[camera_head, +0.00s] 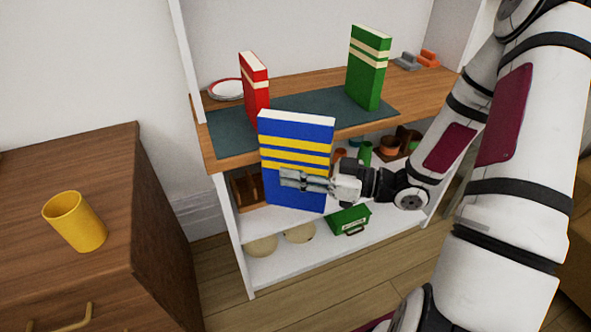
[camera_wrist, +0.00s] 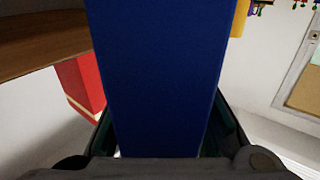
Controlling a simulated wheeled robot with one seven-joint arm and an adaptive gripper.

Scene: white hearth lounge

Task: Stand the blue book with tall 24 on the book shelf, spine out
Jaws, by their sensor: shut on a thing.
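The blue book (camera_head: 300,191) with yellow bands is upright in the head view, in front of the book shelf (camera_head: 222,162). My gripper (camera_head: 305,181) is shut on it from the right, with a finger across its broad blue face. In the wrist view the blue book (camera_wrist: 155,80) fills the middle between the fingers. A dark mat (camera_head: 290,117) lies on the wooden shelf board. On it stand a red book (camera_head: 254,88) at the left and a green book (camera_head: 367,70) at the right, with a gap between. I cannot read a 24 on the book.
A white plate (camera_head: 226,89) lies behind the red book. Grey and orange items (camera_head: 428,58) sit at the board's right end. The lower shelf holds a green box (camera_head: 349,219) and bowls (camera_head: 299,233). A yellow cup (camera_head: 75,221) stands on the brown cabinet (camera_head: 130,185) at left.

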